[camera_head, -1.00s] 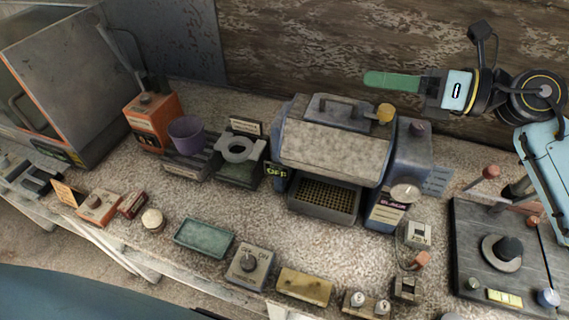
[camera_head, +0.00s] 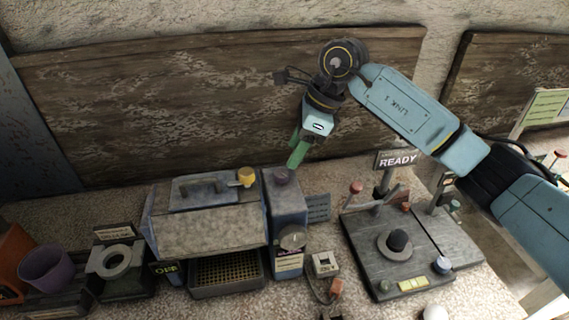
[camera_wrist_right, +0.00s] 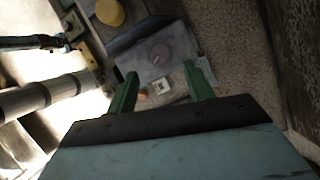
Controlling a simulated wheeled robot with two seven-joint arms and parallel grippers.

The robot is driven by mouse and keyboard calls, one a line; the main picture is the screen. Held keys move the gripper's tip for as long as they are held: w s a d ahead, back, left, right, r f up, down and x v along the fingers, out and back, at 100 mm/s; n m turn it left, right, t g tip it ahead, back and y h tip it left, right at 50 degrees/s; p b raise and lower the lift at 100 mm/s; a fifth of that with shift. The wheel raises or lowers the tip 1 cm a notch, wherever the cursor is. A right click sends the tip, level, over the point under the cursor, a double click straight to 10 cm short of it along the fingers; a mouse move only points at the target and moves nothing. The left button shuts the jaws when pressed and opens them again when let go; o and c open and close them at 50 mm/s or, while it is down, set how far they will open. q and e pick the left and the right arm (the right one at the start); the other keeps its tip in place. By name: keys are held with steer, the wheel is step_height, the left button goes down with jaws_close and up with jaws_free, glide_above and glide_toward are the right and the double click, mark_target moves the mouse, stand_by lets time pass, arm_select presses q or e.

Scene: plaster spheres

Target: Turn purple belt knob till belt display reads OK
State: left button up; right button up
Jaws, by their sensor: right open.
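The purple belt knob (camera_head: 282,175) sits on top of the blue-grey tower at the right side of the machine. It also shows in the right wrist view (camera_wrist_right: 160,52), ahead of and between the fingertips. The belt display (camera_head: 289,252) is a small dark panel with pinkish lettering on the tower's front, too small to read surely now. My right gripper (camera_head: 297,160), with green fingers, is open and empty. It hangs just above and slightly right of the knob in the head view, pointing down, apart from it as far as I can tell. My left gripper is out of view.
A yellow knob (camera_head: 246,176) and a lid handle (camera_head: 198,187) are left of the tower. A dial (camera_head: 291,240) is on its front. A wooden wall (camera_head: 180,105) is behind.

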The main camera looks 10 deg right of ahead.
mark_target(282, 173)
steer(key=p+x, duration=0.1)
steer(key=x, duration=0.5)
steer(key=shift+a+f, duration=0.1)
steer(key=shift+a, duration=0.05)
steer(key=c, duration=1)
